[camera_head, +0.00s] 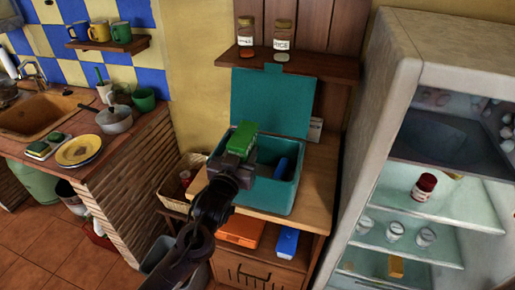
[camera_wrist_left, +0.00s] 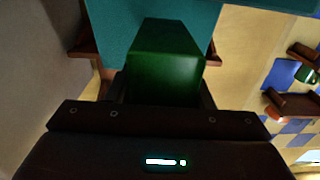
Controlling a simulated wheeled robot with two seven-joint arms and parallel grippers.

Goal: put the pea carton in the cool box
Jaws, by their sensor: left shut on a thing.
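The pea carton is a green box (camera_head: 242,139), held in my left gripper (camera_head: 238,156) above the left part of the cool box. It fills the middle of the left wrist view (camera_wrist_left: 166,62), between the fingers. The cool box (camera_head: 270,206) is teal and stands open on a wooden cabinet, its lid (camera_head: 272,100) raised at the back against the wall. A blue item (camera_head: 281,168) is inside it. The arm and carton hide the box's left side. My right gripper is not in view.
An open fridge (camera_head: 400,80) with jars stands at the right. A shelf (camera_head: 285,62) with two jars is above the lid. A wicker basket (camera_head: 180,190) is left of the cool box. An orange box (camera_head: 238,231) and a blue box (camera_head: 287,241) lie below. A sink counter is at left.

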